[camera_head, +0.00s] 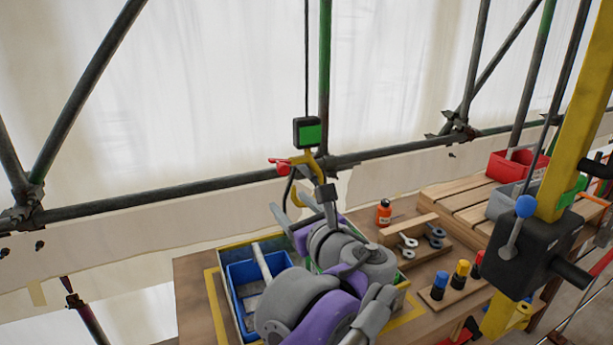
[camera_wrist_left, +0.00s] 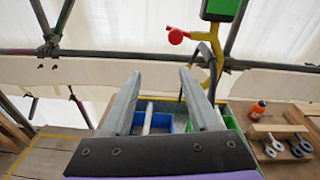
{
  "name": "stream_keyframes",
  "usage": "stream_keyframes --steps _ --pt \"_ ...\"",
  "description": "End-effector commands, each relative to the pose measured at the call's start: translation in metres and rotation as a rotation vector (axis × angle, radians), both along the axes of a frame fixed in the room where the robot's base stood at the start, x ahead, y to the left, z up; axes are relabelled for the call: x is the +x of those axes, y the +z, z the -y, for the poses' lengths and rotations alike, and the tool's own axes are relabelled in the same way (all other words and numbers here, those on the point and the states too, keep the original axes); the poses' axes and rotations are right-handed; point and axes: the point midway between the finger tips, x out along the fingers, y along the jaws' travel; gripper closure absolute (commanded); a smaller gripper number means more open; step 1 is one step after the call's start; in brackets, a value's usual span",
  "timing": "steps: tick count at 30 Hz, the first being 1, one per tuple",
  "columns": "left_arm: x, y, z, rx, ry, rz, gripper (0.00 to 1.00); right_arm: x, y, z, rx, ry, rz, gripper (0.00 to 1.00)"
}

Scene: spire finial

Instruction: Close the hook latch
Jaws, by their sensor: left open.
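A yellow hook (camera_head: 304,163) hangs below a black block with a green face (camera_head: 308,132) on a dark cable. A red latch piece (camera_head: 281,166) sticks out to the left from the top of the hook. In the left wrist view, the red piece (camera_wrist_left: 177,36) shows with a round end, left of the yellow hook (camera_wrist_left: 213,45). My left gripper (camera_head: 297,204) is open and empty just below the hook, which it partly overlaps in the head view. In its wrist view, its two grey fingers (camera_wrist_left: 160,76) stand apart, below and left of the latch. My right gripper is out of view.
Scaffold tubes (camera_head: 160,199) cross behind the hook. Below, a workbench (camera_head: 192,285) carries a blue bin (camera_head: 233,273), an orange bottle (camera_head: 384,212) and tool racks. A yellow post (camera_head: 582,90) with a control box (camera_head: 535,255) stands at right. Air left of the hook is clear.

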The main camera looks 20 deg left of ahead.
Motion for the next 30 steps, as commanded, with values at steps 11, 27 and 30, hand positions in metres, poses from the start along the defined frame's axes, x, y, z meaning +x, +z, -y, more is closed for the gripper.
stream_keyframes --steps 11,27,30 --pt "0.03 0.027 -0.011 0.158 -0.024 -0.036 0.39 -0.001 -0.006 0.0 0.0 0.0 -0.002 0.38" --pt "0.081 0.026 -0.071 0.154 -0.026 -0.033 0.39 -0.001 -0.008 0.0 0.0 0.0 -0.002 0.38" --pt "0.082 0.026 -0.072 0.154 -0.027 -0.033 0.39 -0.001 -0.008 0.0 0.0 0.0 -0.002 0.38"
